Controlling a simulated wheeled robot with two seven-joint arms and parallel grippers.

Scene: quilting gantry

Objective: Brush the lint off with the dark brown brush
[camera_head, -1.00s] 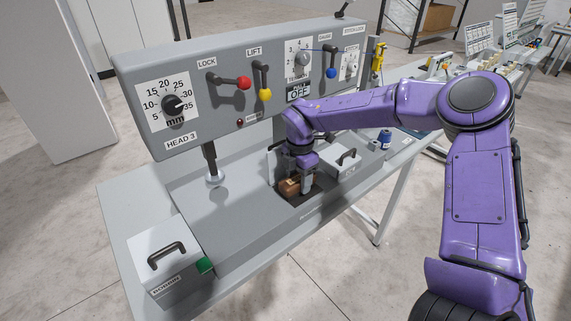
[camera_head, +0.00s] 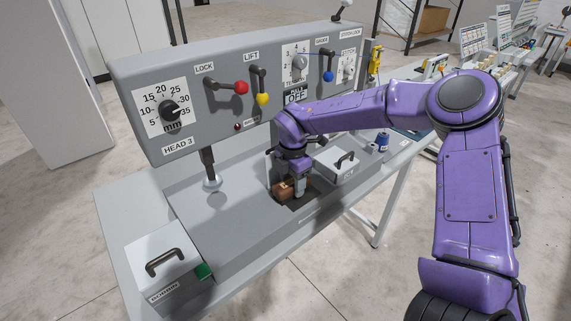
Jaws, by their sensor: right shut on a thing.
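The brown brush (camera_head: 283,190) is at the dark recess (camera_head: 306,202) in the grey machine bed, under the control panel. My right gripper (camera_head: 298,191) points down and is shut on the brush. The gripper and its wrist hide part of the brush and the recess, and its bristles cannot be made out. I cannot tell whether the brush touches the recess floor. Lint is too small or hidden to see. My left gripper is not in view.
The control panel (camera_head: 200,145) with its levers overhangs the bed close to my right wrist. A lidded box (camera_head: 334,165) with a black handle stands just right of the gripper. Another handled box (camera_head: 160,262) is at the front left.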

